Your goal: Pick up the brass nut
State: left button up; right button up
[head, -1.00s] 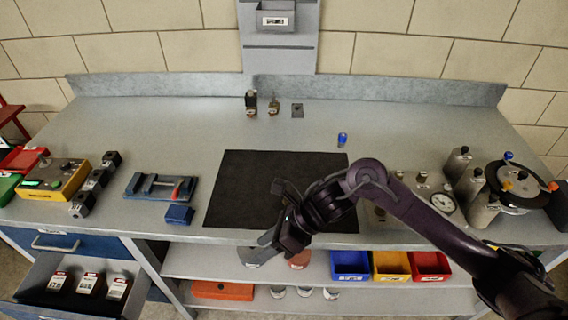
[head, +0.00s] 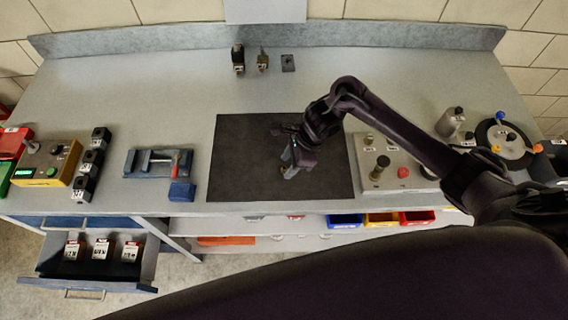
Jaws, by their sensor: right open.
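I cannot make out the brass nut for certain. A small brass-coloured piece (head: 262,60) stands at the back of the bench, beside a dark fitting (head: 238,60); it is too small to tell whether it is the nut. My right gripper (head: 288,172) points down over the black mat (head: 235,165), right of the mat's middle. It is open, and I see nothing between its fingers. My right forearm hides part of the bench behind it. My left gripper is not in view.
A blue vise (head: 150,163) lies left of the mat. A yellow control box (head: 45,163) is at the far left. A grey panel with knobs (head: 400,182) stands right of the mat. Below are an open drawer (head: 85,270) and coloured bins (head: 381,219). The bench behind the mat is mostly clear.

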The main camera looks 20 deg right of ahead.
jog(key=shift+a+f, duration=0.2)
jog(key=shift+f, duration=0.2)
jog(key=shift+s, duration=0.15)
jog(key=shift+r, duration=0.1)
jog(key=shift+c, duration=0.2)
grip_shut()
jog(key=shift+r, duration=0.1)
